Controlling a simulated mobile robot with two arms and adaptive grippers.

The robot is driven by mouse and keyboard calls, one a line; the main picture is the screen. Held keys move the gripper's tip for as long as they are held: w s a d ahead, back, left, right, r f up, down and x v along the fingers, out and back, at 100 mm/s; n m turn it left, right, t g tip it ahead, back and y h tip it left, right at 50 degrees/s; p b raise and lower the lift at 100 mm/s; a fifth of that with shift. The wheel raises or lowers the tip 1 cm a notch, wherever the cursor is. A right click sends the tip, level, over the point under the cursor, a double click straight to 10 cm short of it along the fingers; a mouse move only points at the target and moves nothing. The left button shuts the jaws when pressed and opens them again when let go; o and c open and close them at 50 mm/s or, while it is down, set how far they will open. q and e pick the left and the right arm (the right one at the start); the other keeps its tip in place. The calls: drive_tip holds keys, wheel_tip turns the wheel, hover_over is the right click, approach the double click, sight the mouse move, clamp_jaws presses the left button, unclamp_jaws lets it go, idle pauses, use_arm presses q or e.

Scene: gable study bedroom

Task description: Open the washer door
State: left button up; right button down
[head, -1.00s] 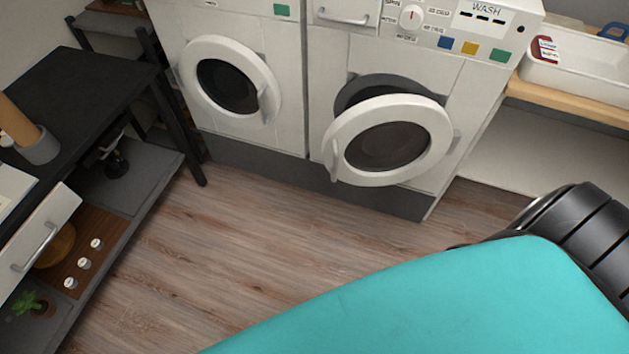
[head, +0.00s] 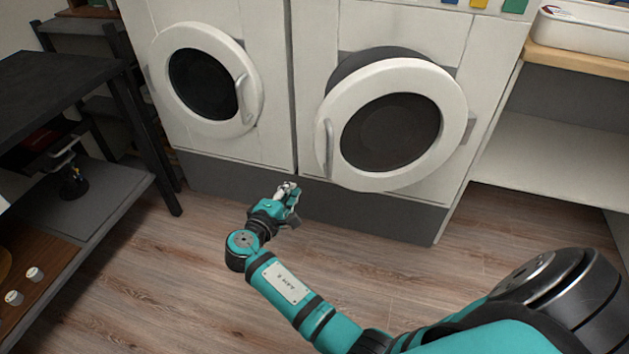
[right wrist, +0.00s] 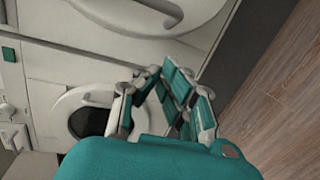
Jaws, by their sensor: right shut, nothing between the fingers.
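The washer (head: 480,55) is the white machine on the right. Its round white door (head: 455,120) with dark glass stands ajar, swung out from the dark opening behind its upper edge. The door's handle (head: 328,148) is on its left side. My right gripper (head: 289,188) is shut and empty, low in front of the machines, left of and below the handle and apart from it. In the right wrist view the closed fingers (right wrist: 162,72) point toward the washer door (right wrist: 130,14), whose handle (right wrist: 165,12) shows at the top. My left gripper is not in view.
A second white machine with a closed round door (head: 250,85) stands left of the washer. A dark shelf table (head: 60,80) is at the left. A counter (head: 585,62) with a white tray (head: 590,35) is at the right. Wood floor (head: 200,260) is open in front.

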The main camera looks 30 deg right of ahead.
wheel_tip(320, 180, up, 5)
drive_tip(key=m+h+b, duration=0.2)
drive_tip(key=h+b, duration=0.1)
drive_tip(key=g, duration=0.1)
approach(324, 142)
drive_tip(key=b+x, duration=0.1)
drive_tip(key=x, duration=0.3)
drive_tip(key=shift+w+d, duration=0.1)
drive_tip(key=shift+d, duration=0.05)
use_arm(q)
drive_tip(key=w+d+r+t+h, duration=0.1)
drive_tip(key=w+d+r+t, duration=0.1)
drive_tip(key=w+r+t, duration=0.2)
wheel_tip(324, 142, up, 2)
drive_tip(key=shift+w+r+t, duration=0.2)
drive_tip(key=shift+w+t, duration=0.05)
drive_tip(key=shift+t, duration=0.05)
use_arm(e)
drive_tip(key=shift+w+d, duration=0.2)
drive_tip(key=shift+d, duration=0.2)
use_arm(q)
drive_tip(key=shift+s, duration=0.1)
